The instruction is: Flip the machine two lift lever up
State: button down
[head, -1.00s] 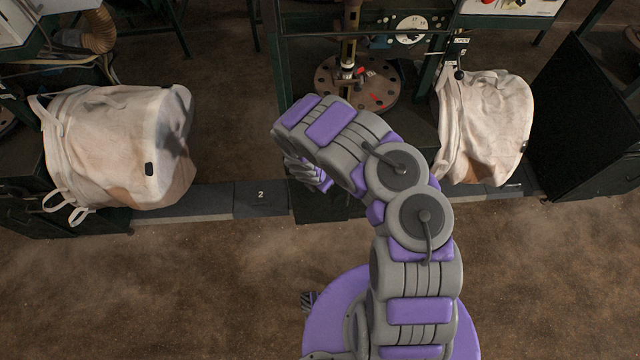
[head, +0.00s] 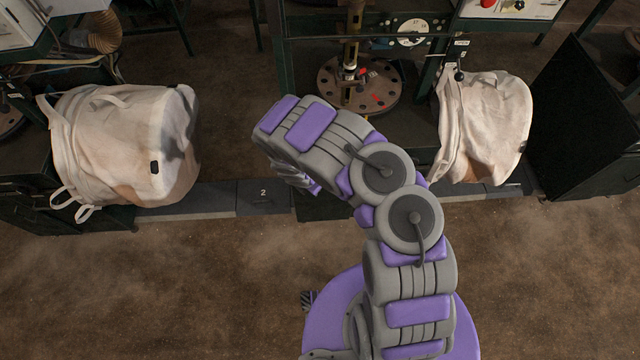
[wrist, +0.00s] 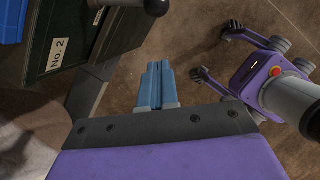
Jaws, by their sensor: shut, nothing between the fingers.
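In the wrist view, a black ball knob (wrist: 157,6) on a pale shaft sticks out at the top, beside a dark panel with a "No. 2" label (wrist: 60,53). I cannot tell the full lever's tilt, as most of it is cut off. My gripper (wrist: 158,68) has blue fingers pressed together, empty, below the knob and apart from it. In the head view, my arm hides the gripper. A black ball knob (head: 459,76) also shows there beside the right bag; I cannot tell whether it is the same one.
A floor plate marked 2 (head: 262,193) lies between the left bulk bag (head: 120,140) and my arm. A round plate with bolts (head: 385,95) is behind my arm. The right bulk bag (head: 490,130) hangs beside a black panel (head: 585,115). The brown floor in front is open.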

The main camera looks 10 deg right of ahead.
jog(key=p+v, duration=0.1)
jog(key=v, duration=0.6)
jog(key=shift+d+p, duration=0.2)
jog(key=shift+p, duration=0.15)
jog(key=shift+a, duration=0.3)
jog(key=shift+d, duration=0.2)
